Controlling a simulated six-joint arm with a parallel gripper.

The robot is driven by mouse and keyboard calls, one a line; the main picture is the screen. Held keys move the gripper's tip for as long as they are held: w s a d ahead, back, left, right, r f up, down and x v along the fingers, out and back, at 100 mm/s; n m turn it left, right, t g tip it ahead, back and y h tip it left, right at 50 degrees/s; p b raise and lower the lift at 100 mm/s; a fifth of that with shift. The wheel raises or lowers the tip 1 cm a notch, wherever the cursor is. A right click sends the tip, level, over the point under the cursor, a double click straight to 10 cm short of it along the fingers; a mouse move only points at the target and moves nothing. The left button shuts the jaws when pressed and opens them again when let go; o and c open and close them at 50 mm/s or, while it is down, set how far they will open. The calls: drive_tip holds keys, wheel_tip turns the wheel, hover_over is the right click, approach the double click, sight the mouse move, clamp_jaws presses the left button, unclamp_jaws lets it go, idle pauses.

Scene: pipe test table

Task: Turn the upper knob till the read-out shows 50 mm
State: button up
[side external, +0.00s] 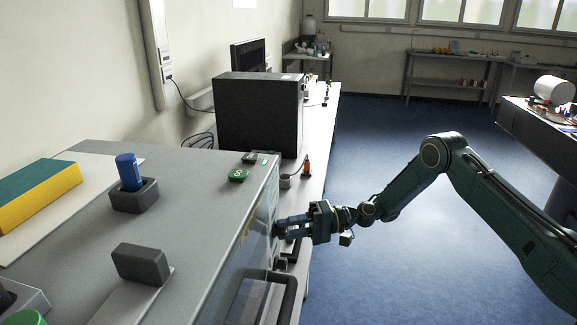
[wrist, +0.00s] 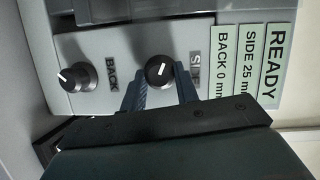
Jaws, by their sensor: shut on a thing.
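In the wrist view the panel appears turned on its side. The upper knob (wrist: 160,71), black with a white pointer line, sits beside the label SIDE. My gripper (wrist: 161,88) has its two blue-grey fingers on either side of this knob and is shut on it. The read-out (wrist: 247,66) is pale green and shows READY, SIDE 25 mm and BACK 0 mm. The lower knob (wrist: 76,76), beside the label BACK, stands free at the left. In the side external view my gripper (side external: 281,228) reaches the front face of the grey machine, and its fingers hide the upper knob.
The grey machine top (side external: 205,190) carries a blue-handled piece in a dark holder (side external: 135,196) and a yellow-green block (side external: 40,196). A black box (side external: 258,115) stands behind on the bench. The blue floor (side external: 400,130) around my arm is open.

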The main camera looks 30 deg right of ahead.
sight(273, 197)
idle(0.3)
drive_tip(key=o, duration=1)
drive_tip(key=shift+c, duration=0.2)
drive_tip(key=shift+r, duration=0.1)
drive_tip(key=shift+r, duration=0.8)
drive_tip(key=o, duration=0.7)
wheel_tip(273, 197, up, 8)
drive_tip(key=shift+w+f, duration=0.1)
drive_tip(key=shift+f, duration=0.05)
drive_tip(key=shift+c, duration=0.2)
wheel_tip(273, 197, up, 9)
drive_tip(key=shift+r, duration=0.1)
drive_tip(key=c, duration=0.7)
drive_tip(key=shift+o, duration=0.2)
drive_tip(key=shift+r, duration=0.7)
